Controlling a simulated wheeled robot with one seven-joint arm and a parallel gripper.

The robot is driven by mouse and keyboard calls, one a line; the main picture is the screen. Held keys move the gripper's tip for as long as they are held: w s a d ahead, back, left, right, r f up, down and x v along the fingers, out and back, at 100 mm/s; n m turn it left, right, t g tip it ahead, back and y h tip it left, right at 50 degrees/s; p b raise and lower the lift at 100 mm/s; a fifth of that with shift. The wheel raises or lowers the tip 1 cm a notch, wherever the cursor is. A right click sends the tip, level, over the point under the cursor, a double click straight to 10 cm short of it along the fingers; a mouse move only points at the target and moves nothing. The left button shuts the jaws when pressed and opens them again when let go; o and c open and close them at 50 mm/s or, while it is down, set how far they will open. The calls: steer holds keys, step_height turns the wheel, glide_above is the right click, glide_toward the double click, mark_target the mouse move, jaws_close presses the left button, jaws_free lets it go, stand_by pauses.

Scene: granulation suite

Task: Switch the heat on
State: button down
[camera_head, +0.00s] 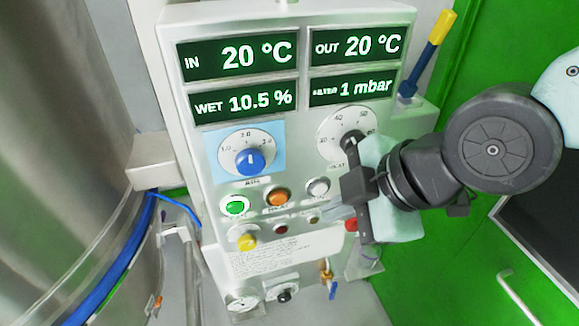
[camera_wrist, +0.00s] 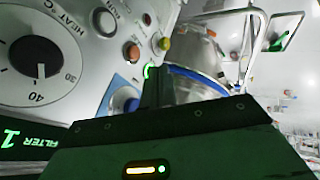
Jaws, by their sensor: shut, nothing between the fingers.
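The control panel (camera_head: 205,145) fills the middle of the head view. An orange button (camera_head: 277,197) with a label that seems to read HEAT sits below the blue air knob (camera_head: 249,162); it also shows in the wrist view (camera_wrist: 132,53). The heat dial (camera_head: 340,136) is at the upper right, partly behind my arm; in the wrist view its black knob (camera_wrist: 36,57) points near 40. Contact with the panel is unclear.
A green-lit button (camera_head: 235,206) is left of the orange one, and a white button (camera_head: 318,187) right of it. A yellow knob (camera_head: 246,241) and small lamps sit below. Displays read IN 20 °C and OUT 20 °C. A steel vessel (camera_head: 70,130) stands left.

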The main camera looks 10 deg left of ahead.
mark_target(279, 197)
steer(key=shift+w+a+r, duration=0.2)
steer(key=shift+a+r, duration=0.1)
steer(key=shift+r, duration=0.1)
steer(key=shift+f, duration=0.1)
steer(key=shift+w+a+f+b, duration=0.8)
steer(key=shift+w+a+f, duration=0.1)
steer(key=shift+a+f, duration=0.4)
steer(key=shift+w+a+f+b, duration=0.75)
steer(key=shift+w+a+f, duration=0.15)
steer(key=shift+a+f, duration=0.4)
steer(key=shift+w+a+f+b, duration=0.8)
steer(key=shift+w+a+f, duration=0.1)
steer(key=shift+a+f, duration=0.35)
